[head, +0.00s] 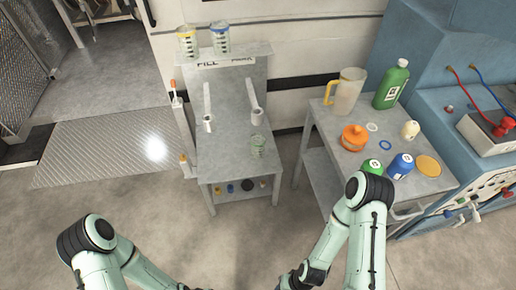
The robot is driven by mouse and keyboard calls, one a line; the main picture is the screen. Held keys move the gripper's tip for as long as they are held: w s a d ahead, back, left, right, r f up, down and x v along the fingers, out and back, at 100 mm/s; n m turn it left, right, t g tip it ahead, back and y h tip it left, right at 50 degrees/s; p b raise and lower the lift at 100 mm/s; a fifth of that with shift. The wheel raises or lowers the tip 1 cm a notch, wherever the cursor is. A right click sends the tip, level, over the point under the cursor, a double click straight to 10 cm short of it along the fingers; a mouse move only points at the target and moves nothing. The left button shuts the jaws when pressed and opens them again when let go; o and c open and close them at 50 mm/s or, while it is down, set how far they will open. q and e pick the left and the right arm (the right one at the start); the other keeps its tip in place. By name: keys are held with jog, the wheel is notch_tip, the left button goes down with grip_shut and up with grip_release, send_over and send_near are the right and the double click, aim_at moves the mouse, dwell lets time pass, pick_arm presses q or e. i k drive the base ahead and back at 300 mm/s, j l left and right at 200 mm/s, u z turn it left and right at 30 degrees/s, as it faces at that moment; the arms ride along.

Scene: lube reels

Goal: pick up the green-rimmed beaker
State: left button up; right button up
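The green-rimmed beaker (258,147) is a small clear cup with a green rim. It stands upright on the right part of the grey bench top (222,160), in front of the right upright arm of the stand. A yellow-rimmed beaker (187,42) and a blue-rimmed beaker (220,38) stand on the shelf above the FILL and PARK labels. Both my arms reach down out of the bottom edge of the head view. Neither gripper shows, and both arms are well in front of the bench and apart from the beaker.
A grey side table (320,116) on the right holds a jug (346,92), a green bottle (391,84), an orange container (354,138) and several small bottles and rings. My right arm overlaps its front edge. Grey uprights flank the bench top. The floor before the bench is clear.

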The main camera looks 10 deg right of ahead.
aim_at(257, 140)
jog(key=i+l+u, duration=0.15)
jog(key=i, duration=0.3)
jog(key=i+u, duration=0.15)
jog(key=i, duration=0.3)
jog(key=i+l+u, duration=0.15)
jog(key=i, duration=0.25)
jog(key=i+l, duration=0.05)
jog(key=l, duration=0.05)
